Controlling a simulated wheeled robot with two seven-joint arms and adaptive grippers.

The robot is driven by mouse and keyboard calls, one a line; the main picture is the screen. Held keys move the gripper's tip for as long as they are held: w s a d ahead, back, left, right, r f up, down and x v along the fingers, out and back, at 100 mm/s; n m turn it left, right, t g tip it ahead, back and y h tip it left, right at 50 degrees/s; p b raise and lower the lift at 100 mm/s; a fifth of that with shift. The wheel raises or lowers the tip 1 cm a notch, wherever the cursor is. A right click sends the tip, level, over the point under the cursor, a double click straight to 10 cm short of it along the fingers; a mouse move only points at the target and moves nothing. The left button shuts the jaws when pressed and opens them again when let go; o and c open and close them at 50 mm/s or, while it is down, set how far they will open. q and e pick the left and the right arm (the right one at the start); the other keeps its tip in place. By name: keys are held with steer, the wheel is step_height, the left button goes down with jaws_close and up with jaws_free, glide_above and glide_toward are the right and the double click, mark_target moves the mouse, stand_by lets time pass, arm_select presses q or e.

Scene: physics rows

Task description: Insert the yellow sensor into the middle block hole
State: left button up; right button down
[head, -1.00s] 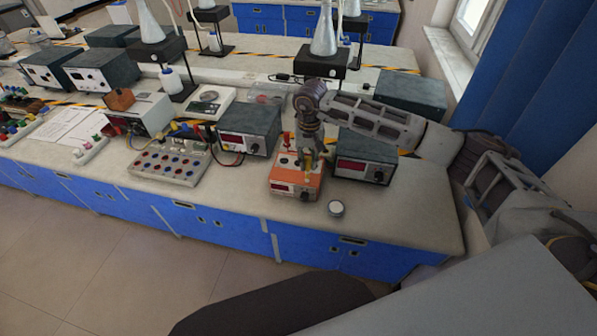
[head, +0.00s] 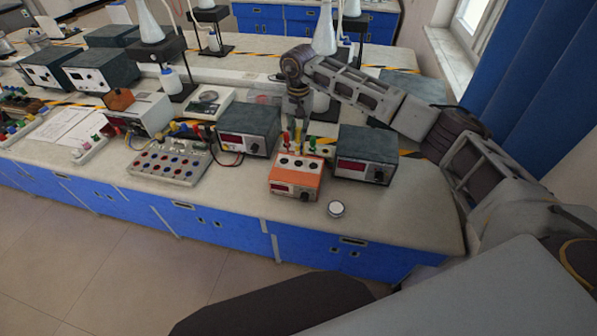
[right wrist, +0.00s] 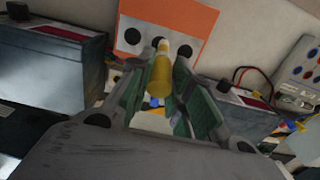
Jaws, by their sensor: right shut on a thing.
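The orange block (head: 297,173) stands near the front edge of the bench, with three dark holes in its top face. The right wrist view also shows the block (right wrist: 190,18) and its holes. My right gripper (head: 298,125) is behind the block in the head view. It is shut on the yellow sensor (right wrist: 161,75), a slim rod between the fingers. In the wrist view the sensor's tip overlaps the area by the middle hole, but in the head view the yellow sensor (head: 298,137) is behind the block's holes. My left gripper is not in view.
A red sensor (head: 285,138) and a green sensor (head: 312,143) stand behind the block. Grey meter boxes flank it on the left (head: 248,130) and right (head: 365,155). The bench's right front is clear.

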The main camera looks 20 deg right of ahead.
mark_target(299, 144)
steer(key=shift+f+b, duration=1.8)
steer(key=shift+f, duration=1.15)
steer(key=shift+w+d+b, duration=0.4)
steer(key=shift+w+d, duration=0.1)
steer(key=shift+w, duration=0.25)
steer(key=shift+d+f+b, duration=0.1)
steer(key=shift+f+b, duration=1.1)
steer(key=shift+f, duration=0.35)
stand_by(2.6)
